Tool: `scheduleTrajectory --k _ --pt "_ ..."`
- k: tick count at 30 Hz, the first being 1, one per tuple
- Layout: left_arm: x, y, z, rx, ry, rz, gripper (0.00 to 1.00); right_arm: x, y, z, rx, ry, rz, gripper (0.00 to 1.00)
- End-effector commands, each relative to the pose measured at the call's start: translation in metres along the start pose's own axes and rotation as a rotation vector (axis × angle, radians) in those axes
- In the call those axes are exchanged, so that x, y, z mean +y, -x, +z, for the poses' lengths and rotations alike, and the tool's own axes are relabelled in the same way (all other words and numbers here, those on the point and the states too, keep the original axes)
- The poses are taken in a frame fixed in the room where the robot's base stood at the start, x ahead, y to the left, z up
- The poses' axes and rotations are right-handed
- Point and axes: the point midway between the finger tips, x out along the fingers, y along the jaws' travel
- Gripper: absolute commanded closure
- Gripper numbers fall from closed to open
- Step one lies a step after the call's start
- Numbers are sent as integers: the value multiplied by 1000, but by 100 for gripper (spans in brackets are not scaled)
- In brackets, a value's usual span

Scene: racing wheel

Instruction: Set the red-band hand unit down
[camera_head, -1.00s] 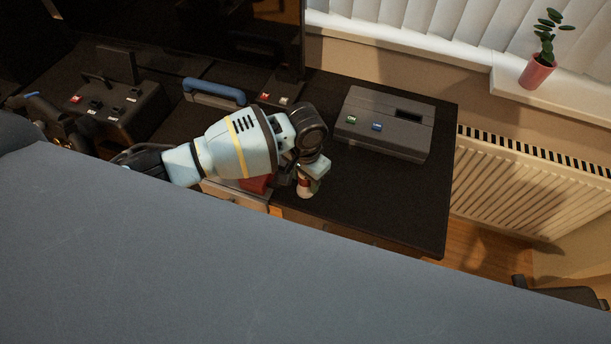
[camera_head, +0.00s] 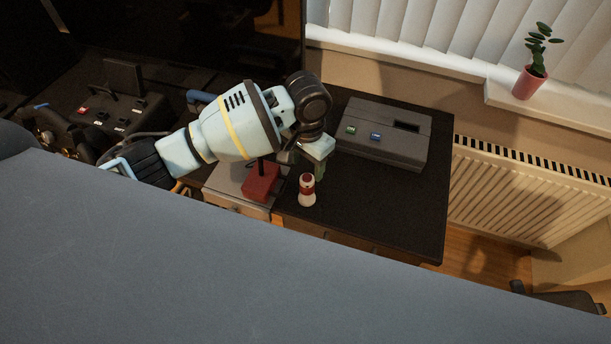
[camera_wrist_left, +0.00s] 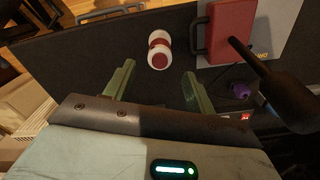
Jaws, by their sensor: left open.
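The red-band hand unit (camera_head: 307,191) is a small white cylinder with a red band. It stands on the dark desk near the front edge, right of a red block. It also shows in the left wrist view (camera_wrist_left: 159,50), beyond the fingertips and clear of both. My left gripper (camera_head: 319,168) is open and empty, just behind and above the unit in the head view. Its two green fingers (camera_wrist_left: 158,75) are spread apart in the wrist view. My right gripper is not in view.
A red block (camera_head: 262,182) sits on a pale box (camera_head: 225,183) left of the unit. A grey device (camera_head: 384,133) with green and blue buttons stands behind. A dark control box (camera_head: 118,108) is at the left. The desk's right front (camera_head: 390,215) is clear.

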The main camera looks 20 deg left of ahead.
Motion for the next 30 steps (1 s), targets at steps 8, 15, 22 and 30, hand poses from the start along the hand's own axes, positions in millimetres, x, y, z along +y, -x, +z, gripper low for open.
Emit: scheduleTrajectory --k 8,15,22,30 --pt "0 22 0 -1 -1 1 44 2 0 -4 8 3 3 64" --pt "0 23 0 -2 -1 1 44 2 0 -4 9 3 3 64" --pt "0 23 0 -2 -1 1 44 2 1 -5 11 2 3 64" --pt "0 23 0 -2 -1 1 44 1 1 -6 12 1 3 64"
